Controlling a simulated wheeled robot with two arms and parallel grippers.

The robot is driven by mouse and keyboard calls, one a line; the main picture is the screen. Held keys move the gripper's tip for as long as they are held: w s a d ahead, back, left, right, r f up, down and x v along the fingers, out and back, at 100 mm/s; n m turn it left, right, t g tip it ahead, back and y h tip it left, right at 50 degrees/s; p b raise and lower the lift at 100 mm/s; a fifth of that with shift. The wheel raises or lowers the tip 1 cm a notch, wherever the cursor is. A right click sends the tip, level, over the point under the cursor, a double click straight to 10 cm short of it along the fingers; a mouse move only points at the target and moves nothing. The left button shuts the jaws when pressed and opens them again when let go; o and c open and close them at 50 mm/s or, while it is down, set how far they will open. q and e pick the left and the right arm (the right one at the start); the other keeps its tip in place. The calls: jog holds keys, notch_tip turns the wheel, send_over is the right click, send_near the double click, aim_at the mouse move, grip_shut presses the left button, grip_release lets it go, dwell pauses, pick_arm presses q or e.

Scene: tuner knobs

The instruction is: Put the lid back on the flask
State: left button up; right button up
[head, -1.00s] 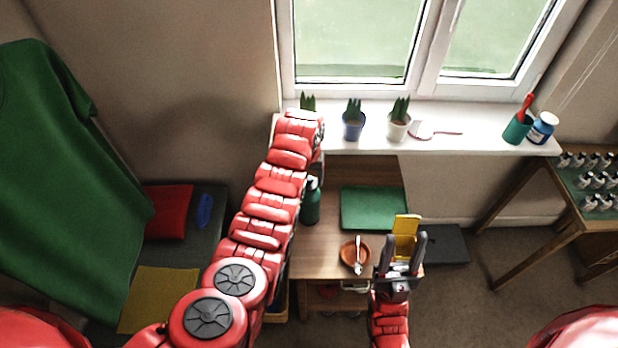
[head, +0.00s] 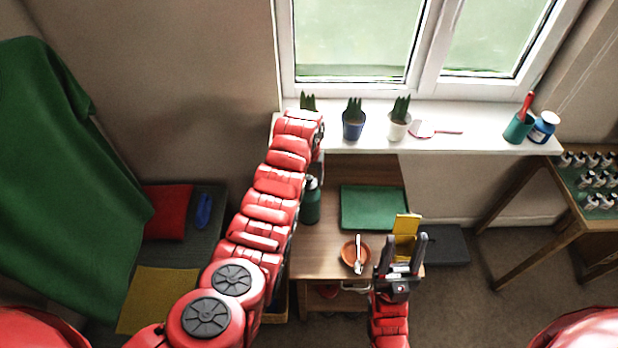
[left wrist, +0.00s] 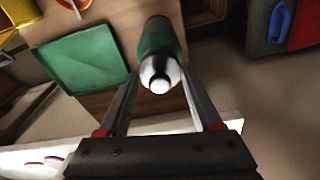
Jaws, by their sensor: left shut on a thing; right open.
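The green flask (head: 311,203) stands upright on the wooden table, just right of my left arm in the head view. In the left wrist view the flask (left wrist: 158,38) is seen end-on, beyond the fingertips. My left gripper (left wrist: 160,74) is shut on the silver, domed lid (left wrist: 160,71), which lines up with the flask's top. I cannot tell whether the lid touches the flask or is just above it. In the head view my left gripper is mostly hidden by its arm. My right gripper (head: 404,250) is open and empty, near the table's front right corner.
A green mat (head: 374,207) lies right of the flask. A brown dish (head: 354,254) with a light utensil sits near the front. A yellow open box (head: 406,225) is by my right gripper. The windowsill (head: 460,140) with potted plants is behind the table.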

pick_arm(q)
jog(key=o, duration=1.4)
jog(key=shift+r, duration=0.1)
jog(key=shift+r+p, duration=0.45)
jog(key=shift+r, duration=0.6)
jog(key=shift+r+p, duration=0.3)
jog(key=shift+r, duration=2)
grip_shut()
jog(key=shift+f, duration=0.3)
